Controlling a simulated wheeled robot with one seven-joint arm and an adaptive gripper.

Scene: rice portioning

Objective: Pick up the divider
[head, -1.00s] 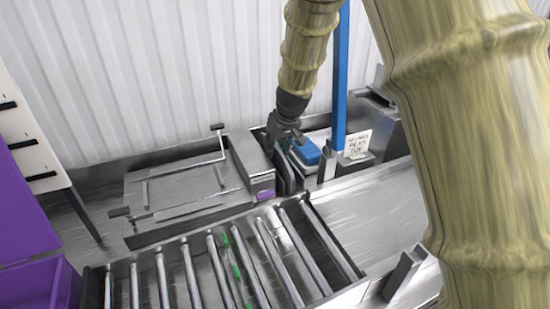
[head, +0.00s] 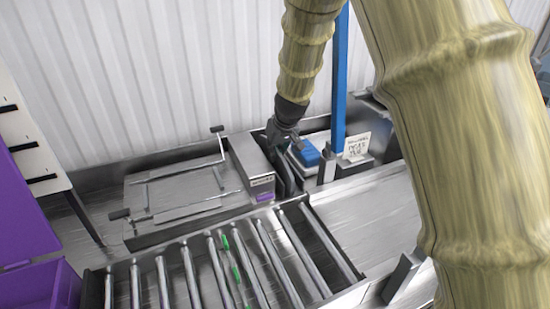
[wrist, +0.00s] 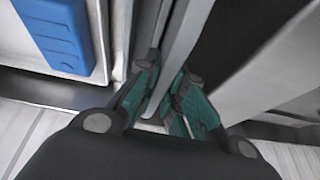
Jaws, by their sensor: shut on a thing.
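My gripper (head: 281,142) points down in the gap between the scale-like metal unit and the blue-lidded box. In the wrist view its teal-padded fingers (wrist: 165,103) are closed about a thin grey plate, which I take as the divider (wrist: 181,45). The plate runs up between the fingers, and its lower end shows between the pads. In the head view the fingers and the plate's top are partly hidden by the wrist, and dark upright plates stand just below it. I cannot tell whether the plate is clear of its seat.
A metal unit with a label (head: 250,163) stands left of my gripper. A box with a blue piece (head: 306,152), also in the wrist view (wrist: 62,30), is at right. A blue post (head: 339,80) and sign (head: 356,146) stand beyond. A roller conveyor (head: 200,270) lies in front.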

